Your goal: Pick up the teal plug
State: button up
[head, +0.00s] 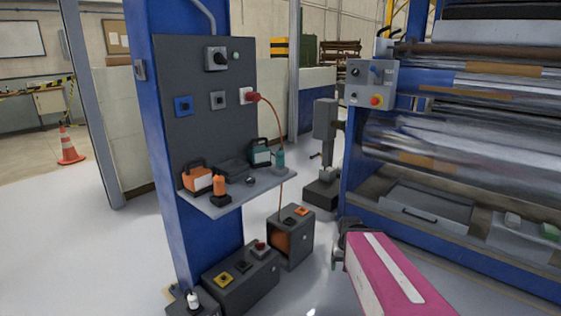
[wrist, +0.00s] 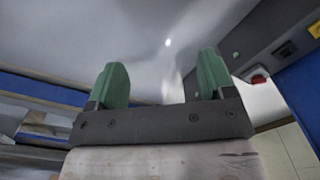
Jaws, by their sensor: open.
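The teal plug (head: 280,159) stands upright near the right end of a grey shelf (head: 225,203), next to a teal box with a handle (head: 260,153). My gripper (head: 345,238) is to the right of the shelf and lower in the head view, at the end of my magenta arm link, its fingers hard to make out there. In the wrist view my gripper (wrist: 162,80) has its two green fingers wide apart with nothing between them. I cannot see the teal plug in the wrist view.
The shelf also holds an orange box (head: 197,178) and an orange plug (head: 219,187). Dark boxes (head: 240,280) stand on the floor below. The roller machine (head: 450,150) is at the right.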

jog(key=shift+c, duration=0.2)
jog(key=n, duration=1.5)
send_near(280, 154)
jog(key=shift+w+f, duration=0.15)
jog(key=shift+w, duration=0.85)
notch_tip(280, 154, down, 11)
jog(key=shift+r, duration=0.1)
jog(key=c, duration=1.1)
